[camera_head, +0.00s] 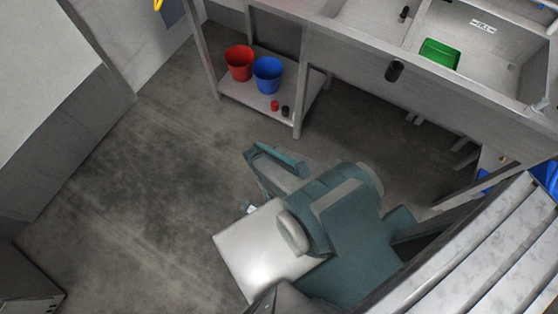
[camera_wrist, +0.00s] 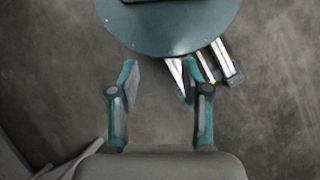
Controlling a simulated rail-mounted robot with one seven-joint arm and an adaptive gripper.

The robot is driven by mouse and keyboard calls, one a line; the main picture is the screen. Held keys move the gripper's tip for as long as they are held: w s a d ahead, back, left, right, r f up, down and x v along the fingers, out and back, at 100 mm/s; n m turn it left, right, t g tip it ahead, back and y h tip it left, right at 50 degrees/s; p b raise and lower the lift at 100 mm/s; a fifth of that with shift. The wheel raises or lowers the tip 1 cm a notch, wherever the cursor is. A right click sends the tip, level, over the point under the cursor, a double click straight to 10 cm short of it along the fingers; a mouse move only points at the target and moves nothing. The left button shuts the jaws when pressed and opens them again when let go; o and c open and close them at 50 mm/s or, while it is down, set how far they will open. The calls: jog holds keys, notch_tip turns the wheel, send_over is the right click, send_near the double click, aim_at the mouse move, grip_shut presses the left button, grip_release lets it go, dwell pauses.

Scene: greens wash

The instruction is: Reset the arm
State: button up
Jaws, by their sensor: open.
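My arm (camera_head: 345,215), teal and grey, is folded low over the floor in the head view. In the wrist view my gripper (camera_wrist: 163,68) is open, with its two teal fingers well apart.
A sink counter (camera_head: 345,45) runs along the top right, with a green tray (camera_head: 440,54) in its basin. A red bucket (camera_head: 239,63) and a blue bucket (camera_head: 267,75) stand on its lower shelf. A slatted surface (camera_head: 480,255) is at lower right. Floor (camera_head: 130,190) at left is clear.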

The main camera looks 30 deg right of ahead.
jog(key=s, duration=0.1)
jog(key=s+a, duration=0.1)
jog(key=s, duration=0.1)
jog(key=shift+s+r+g, duration=0.15)
jog(key=shift+r+g, duration=0.05)
jog(key=shift+g, duration=0.1)
jog(key=shift+d, duration=0.1)
dwell(0.8)
